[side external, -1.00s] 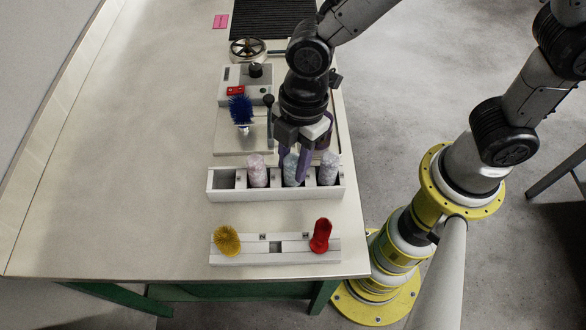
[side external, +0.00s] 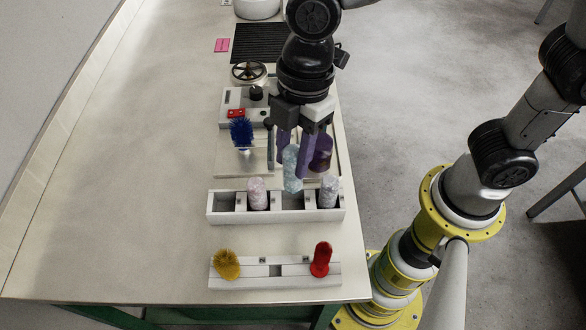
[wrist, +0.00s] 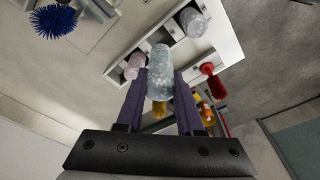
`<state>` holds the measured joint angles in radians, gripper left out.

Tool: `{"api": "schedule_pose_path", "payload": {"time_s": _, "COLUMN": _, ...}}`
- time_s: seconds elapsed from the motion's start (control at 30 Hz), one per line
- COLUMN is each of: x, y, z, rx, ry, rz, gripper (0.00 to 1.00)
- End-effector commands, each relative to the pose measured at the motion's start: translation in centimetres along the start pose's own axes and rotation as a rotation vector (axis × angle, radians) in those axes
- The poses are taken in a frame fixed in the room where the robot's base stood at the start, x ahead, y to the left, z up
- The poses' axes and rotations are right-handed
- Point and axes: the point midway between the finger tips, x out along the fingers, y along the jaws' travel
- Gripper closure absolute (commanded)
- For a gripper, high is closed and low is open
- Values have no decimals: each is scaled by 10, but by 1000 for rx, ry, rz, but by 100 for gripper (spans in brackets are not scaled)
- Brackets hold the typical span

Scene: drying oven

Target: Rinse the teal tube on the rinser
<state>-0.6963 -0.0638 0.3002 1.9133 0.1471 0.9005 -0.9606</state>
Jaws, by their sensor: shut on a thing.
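The teal tube (side external: 292,181) is pale, speckled and round-ended. It hangs upright above the white rack (side external: 223,217), clear of it. My gripper (side external: 291,165) is shut on it, with a purple finger on each side. In the wrist view the tube (wrist: 160,62) fills the space between the fingers of my gripper (wrist: 160,78). A pink tube (side external: 257,194) and a grey-blue tube (side external: 329,191) stand in the rack, on either side of an empty compartment. I cannot tell for certain which thing is the rinser.
A dark purple round thing (side external: 322,153) shows beside my fingers. A blue brush (side external: 241,132) stands behind the rack, near a grey device with a knob (side external: 256,93). A front holder carries a yellow brush (side external: 226,264) and a red thing (side external: 321,259). The table's left is clear.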

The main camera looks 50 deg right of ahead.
Motion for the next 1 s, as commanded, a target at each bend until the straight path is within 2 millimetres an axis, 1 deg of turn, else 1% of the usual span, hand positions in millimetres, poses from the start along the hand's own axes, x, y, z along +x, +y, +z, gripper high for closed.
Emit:
{"api": "schedule_pose_path", "payload": {"time_s": 0.03, "x": -6, "y": 0, "z": -1, "rx": 2, "ry": 2, "rz": 3, "gripper": 100}}
{"api": "schedule_pose_path", "payload": {"time_s": 0.17, "x": -17, "y": -1, "z": -2, "rx": 47, "ry": 3, "rz": 11, "gripper": 100}}
{"api": "schedule_pose_path", "payload": {"time_s": 0.27, "x": -35, "y": 12, "z": -14, "rx": 90, "ry": 2, "rz": 18, "gripper": 100}}
{"api": "schedule_pose_path", "payload": {"time_s": 0.33, "x": -46, "y": 30, "z": -22, "rx": 141, "ry": 1, "rz": 23, "gripper": 100}}
{"api": "schedule_pose_path", "payload": {"time_s": 0.37, "x": -50, "y": 41, "z": -25, "rx": 169, "ry": 1, "rz": 28, "gripper": 100}}
{"api": "schedule_pose_path", "payload": {"time_s": 0.4, "x": -56, "y": 56, "z": -28, "rx": 207, "ry": 1, "rz": 33, "gripper": 100}}
{"api": "schedule_pose_path", "payload": {"time_s": 0.47, "x": -62, "y": 79, "z": -29, "rx": 266, "ry": 0, "rz": 41, "gripper": 100}}
{"api": "schedule_pose_path", "payload": {"time_s": 0.5, "x": -66, "y": 95, "z": -28, "rx": 306, "ry": -1, "rz": 46, "gripper": 100}}
{"api": "schedule_pose_path", "payload": {"time_s": 0.57, "x": -71, "y": 119, "z": -26, "rx": 365, "ry": -2, "rz": 55, "gripper": 100}}
{"api": "schedule_pose_path", "payload": {"time_s": 0.6, "x": -74, "y": 136, "z": -22, "rx": 404, "ry": -1, "rz": 62, "gripper": 100}}
{"api": "schedule_pose_path", "payload": {"time_s": 0.67, "x": -77, "y": 160, "z": -16, "rx": 462, "ry": -1, "rz": 70, "gripper": 100}}
{"api": "schedule_pose_path", "payload": {"time_s": 0.7, "x": -79, "y": 176, "z": -10, "rx": 501, "ry": -1, "rz": 75, "gripper": 100}}
{"api": "schedule_pose_path", "payload": {"time_s": 0.77, "x": -80, "y": 199, "z": 0, "rx": 557, "ry": -1, "rz": 83, "gripper": 100}}
{"api": "schedule_pose_path", "payload": {"time_s": 0.8, "x": -81, "y": 215, "z": 8, "rx": 595, "ry": -1, "rz": 90, "gripper": 100}}
{"api": "schedule_pose_path", "payload": {"time_s": 0.87, "x": -80, "y": 237, "z": 22, "rx": 650, "ry": -1, "rz": 97, "gripper": 100}}
{"api": "schedule_pose_path", "payload": {"time_s": 0.9, "x": -79, "y": 252, "z": 33, "rx": 687, "ry": -1, "rz": 103, "gripper": 100}}
{"api": "schedule_pose_path", "payload": {"time_s": 0.97, "x": -78, "y": 273, "z": 51, "rx": 739, "ry": -1, "rz": 111, "gripper": 100}}
{"api": "schedule_pose_path", "payload": {"time_s": 1.0, "x": -76, "y": 286, "z": 63, "rx": 773, "ry": -1, "rz": 116, "gripper": 100}}
